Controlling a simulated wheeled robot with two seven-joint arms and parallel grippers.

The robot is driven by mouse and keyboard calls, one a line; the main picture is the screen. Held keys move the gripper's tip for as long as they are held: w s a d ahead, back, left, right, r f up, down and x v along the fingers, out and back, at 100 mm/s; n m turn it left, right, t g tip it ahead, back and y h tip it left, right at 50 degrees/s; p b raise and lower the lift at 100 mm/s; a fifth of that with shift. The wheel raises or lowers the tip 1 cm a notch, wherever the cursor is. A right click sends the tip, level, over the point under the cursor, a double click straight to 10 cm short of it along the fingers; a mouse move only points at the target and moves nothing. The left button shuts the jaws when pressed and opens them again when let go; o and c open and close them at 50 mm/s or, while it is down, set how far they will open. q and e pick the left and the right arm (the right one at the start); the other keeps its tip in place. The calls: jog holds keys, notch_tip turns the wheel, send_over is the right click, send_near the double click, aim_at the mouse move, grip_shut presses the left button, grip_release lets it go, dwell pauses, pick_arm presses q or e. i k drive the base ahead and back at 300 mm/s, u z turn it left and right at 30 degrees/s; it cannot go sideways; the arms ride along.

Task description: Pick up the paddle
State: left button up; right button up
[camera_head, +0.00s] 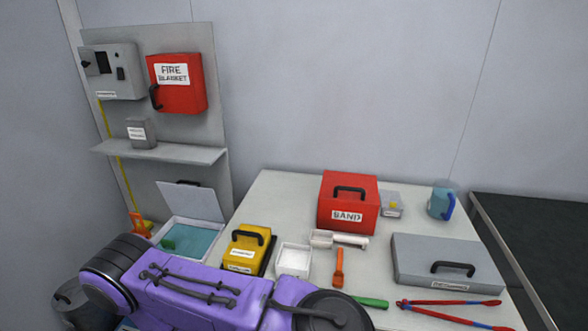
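I cannot tell for certain which thing is the paddle. An orange tool (339,268) with a narrow stem lies on the table in front of the red SAND box. A green bar or handle (371,302) lies nearer, its left end meeting my arm in the picture, so part of it may be hidden. A white scoop-like tool (340,238) lies just in front of the red box. My purple arm crosses the lower left and covers the table's near edge there. Neither gripper's fingers show.
The table (275,200) holds a red SAND box (347,214), yellow box (246,252), white tray (293,274), grey case (447,250), blue jug (441,207) and red-blue tongs (450,303). An open white box (187,251) stands left. A dark surface (540,240) is at right.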

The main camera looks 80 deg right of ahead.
aim_at(371, 303)
jog(key=u, duration=0.05)
jog(key=k, duration=0.85)
jog(key=z, duration=1.7)
